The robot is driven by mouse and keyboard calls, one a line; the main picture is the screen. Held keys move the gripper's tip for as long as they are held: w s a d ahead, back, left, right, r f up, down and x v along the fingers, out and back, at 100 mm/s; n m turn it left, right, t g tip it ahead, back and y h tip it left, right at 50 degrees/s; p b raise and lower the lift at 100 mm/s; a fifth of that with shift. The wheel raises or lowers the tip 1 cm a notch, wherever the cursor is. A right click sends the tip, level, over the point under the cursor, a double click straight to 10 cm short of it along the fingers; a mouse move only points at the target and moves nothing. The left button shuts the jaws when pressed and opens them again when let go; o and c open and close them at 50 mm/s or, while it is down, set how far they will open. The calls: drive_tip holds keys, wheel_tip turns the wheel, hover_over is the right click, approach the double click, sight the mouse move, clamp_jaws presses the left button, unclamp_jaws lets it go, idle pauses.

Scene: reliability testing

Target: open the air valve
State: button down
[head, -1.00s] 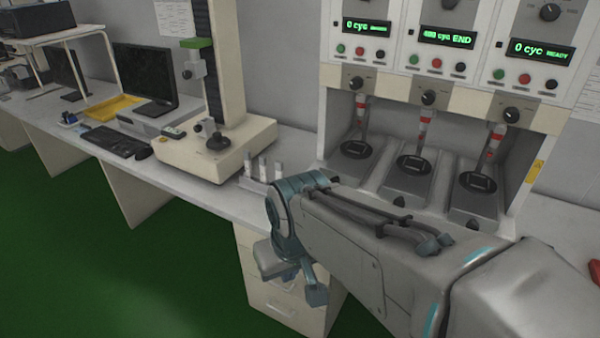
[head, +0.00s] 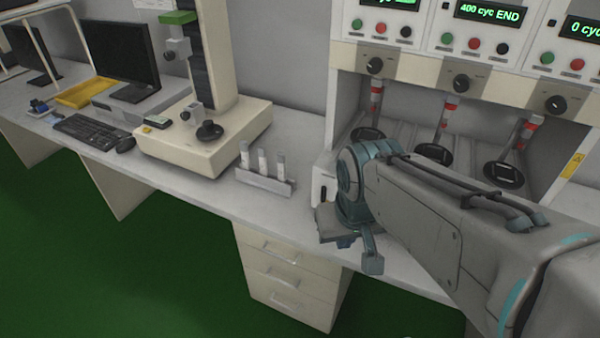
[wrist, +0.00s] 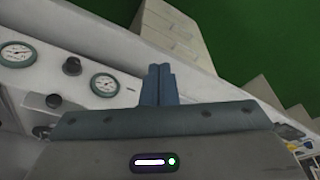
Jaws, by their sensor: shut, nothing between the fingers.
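No part is clearly marked as the air valve. In the wrist view, a pale panel at the left carries two round gauges (wrist: 104,85), a dark knob (wrist: 72,66) between them and another dark knob (wrist: 54,101) below. Any of these knobs could be the valve; I cannot tell. My gripper (wrist: 158,70) points up the wrist picture with its two blue fingers together and empty. The fingertips are right of the gauges and appear apart from the panel. In the head view my arm covers part of the test machine's lower left, and the gauges are hidden.
The test machine (head: 400,55) has several black knobs and tilted arms in its bays. A rack of tubes (head: 265,180) stands on the bench left of my arm. Drawers (head: 290,275) are below the bench edge. Green floor (head: 120,270) is clear in front.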

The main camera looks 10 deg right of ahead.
drive_tip(key=w+d+f+n+g+h+b, duration=0.1)
drive_tip(key=w+f+g+h+b, duration=0.2)
drive_tip(key=w+f+b, duration=0.15)
drive_tip(key=n+t+h+b, duration=0.2)
drive_tip(key=h+b, duration=0.4)
drive_tip(key=h, duration=0.4)
approach(323, 199)
drive_tip(key=s, duration=0.5)
drive_tip(key=w+a+f+n+t+h+b, duration=0.1)
drive_tip(key=w+a+f+t+h+b, duration=0.1)
drive_tip(key=a, duration=0.6)
drive_tip(key=w+t+h, duration=0.1)
drive_tip(key=w+t, duration=0.1)
drive_tip(key=w, duration=0.1)
drive_tip(key=shift+f+h, duration=0.35)
drive_tip(key=shift+h, duration=0.05)
drive_tip(key=shift+w+d, duration=0.15)
drive_tip(key=s+x, duration=0.2)
drive_tip(key=x, duration=1)
drive_tip(key=shift+d, duration=0.75)
